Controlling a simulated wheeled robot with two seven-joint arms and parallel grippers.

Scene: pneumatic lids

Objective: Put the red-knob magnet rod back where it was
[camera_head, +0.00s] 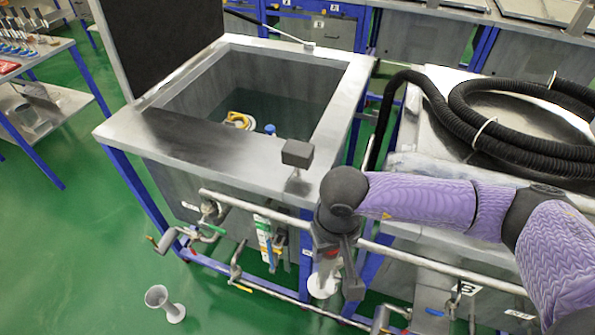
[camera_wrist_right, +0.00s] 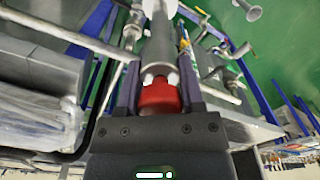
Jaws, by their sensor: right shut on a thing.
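My right gripper (camera_head: 338,285) hangs in front of the tank frame in the head view, pointing down. In the right wrist view its two fingers (camera_wrist_right: 159,85) are shut around the red knob (camera_wrist_right: 158,98) of the magnet rod. The grey rod (camera_wrist_right: 160,50) extends away from the fingers, roughly in line with them. A pale flared piece (camera_head: 321,286) shows just below the gripper in the head view. I cannot tell whether the rod touches it. The gripper hides most of the rod in the head view. My left gripper is not in view.
An open metal tank (camera_head: 125,140) with its dark lid raised stands behind. A horizontal pipe (camera_head: 275,222) with valves crosses its front, close to my gripper. A pale flared stand (camera_head: 164,301) is on the green floor at left. A black hose (camera_head: 455,125) lies on the right bench.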

